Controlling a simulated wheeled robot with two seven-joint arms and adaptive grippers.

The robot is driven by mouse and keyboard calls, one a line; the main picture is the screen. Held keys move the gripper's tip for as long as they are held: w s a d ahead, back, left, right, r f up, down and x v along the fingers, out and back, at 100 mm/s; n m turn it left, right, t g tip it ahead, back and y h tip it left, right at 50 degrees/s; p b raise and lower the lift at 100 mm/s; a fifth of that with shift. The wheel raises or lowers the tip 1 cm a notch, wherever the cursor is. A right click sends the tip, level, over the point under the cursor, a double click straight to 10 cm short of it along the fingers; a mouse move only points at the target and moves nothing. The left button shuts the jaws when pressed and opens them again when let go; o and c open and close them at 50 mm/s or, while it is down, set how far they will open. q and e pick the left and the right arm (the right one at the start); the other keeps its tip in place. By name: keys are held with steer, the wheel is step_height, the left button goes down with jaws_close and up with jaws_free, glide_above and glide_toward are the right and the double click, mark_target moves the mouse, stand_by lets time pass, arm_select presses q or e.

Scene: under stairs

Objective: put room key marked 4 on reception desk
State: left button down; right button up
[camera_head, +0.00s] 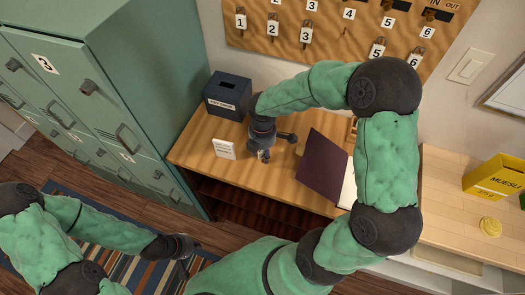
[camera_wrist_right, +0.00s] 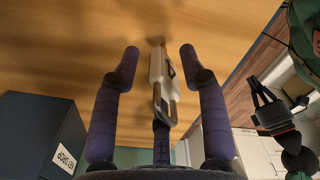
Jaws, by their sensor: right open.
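My right gripper (camera_head: 263,155) is low over the wooden reception desk (camera_head: 196,150).
A dark key drop box (camera_head: 228,95), a small white sign (camera_head: 224,148) and an open dark-covered book (camera_head: 323,167) surround the right gripper. The key board (camera_head: 270,45) hangs behind with several tags. Green lockers (camera_head: 130,70) stand left. A yellow box (camera_head: 493,178) is at right.

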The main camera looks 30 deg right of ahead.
step_height(320, 180, up, 12)
steer(key=p, duration=0.2)
steer(key=shift+d+r, duration=0.1)
stand_by(0.4)
